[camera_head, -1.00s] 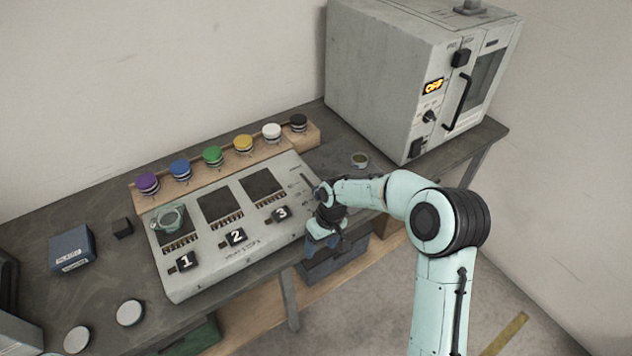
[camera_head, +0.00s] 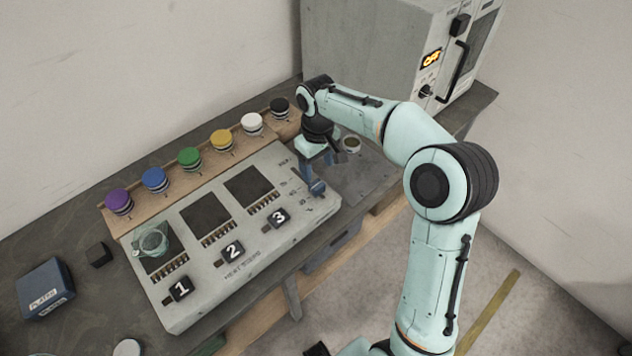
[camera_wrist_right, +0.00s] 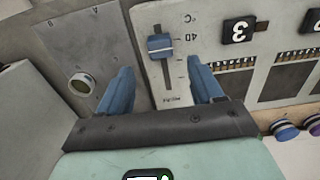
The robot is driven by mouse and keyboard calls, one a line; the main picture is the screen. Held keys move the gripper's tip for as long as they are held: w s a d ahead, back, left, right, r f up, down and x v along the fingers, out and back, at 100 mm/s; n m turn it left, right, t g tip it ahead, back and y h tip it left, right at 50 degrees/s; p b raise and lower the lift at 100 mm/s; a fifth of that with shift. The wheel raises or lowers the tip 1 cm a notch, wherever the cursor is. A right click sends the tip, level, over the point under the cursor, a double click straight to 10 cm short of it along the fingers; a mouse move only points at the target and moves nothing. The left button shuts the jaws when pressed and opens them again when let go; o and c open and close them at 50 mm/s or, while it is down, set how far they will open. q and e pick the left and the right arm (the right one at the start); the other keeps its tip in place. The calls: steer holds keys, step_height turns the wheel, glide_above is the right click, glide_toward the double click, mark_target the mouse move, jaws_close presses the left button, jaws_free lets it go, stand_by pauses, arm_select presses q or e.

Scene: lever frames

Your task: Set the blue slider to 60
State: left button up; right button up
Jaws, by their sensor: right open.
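The blue slider (camera_head: 317,188) sits on the right part of the grey panel, near the front end of its slot. In the right wrist view the blue slider (camera_wrist_right: 160,45) is next to a mark that looks like 40, with the slot running down from it; other marks are too small to read. My right gripper (camera_head: 322,162) is over the panel's right part, just behind the slider. In the right wrist view its two blue fingers (camera_wrist_right: 163,82) are apart and empty, one on each side of the slot, with the slider beyond their tips. My left gripper is not seen.
The panel (camera_head: 215,277) carries dark plates numbered 1, 2 and 3, with a glass vessel (camera_head: 151,243) on the first. Several coloured-lid jars (camera_head: 189,157) stand behind it. A small round dish (camera_head: 352,144) lies to the right, before a large oven (camera_head: 370,50).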

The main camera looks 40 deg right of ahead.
mark_target(317, 184)
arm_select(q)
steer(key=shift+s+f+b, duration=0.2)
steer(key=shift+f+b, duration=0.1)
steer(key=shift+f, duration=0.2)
arm_select(e)
step_height(317, 184, down, 8)
steer(key=shift+r, duration=0.1)
steer(key=shift+w, duration=0.1)
jaws_close()
steer(key=w+p, duration=0.2)
steer(key=w, duration=0.1)
steer(key=shift+w+a+r, duration=0.15)
steer(key=shift+w+a, duration=0.05)
steer(key=shift+w, duration=0.05)
steer(key=shift+w+f, duration=0.2)
steer(key=shift+w, duration=0.25)
steer(key=shift+s, duration=0.25)
jaws_free()
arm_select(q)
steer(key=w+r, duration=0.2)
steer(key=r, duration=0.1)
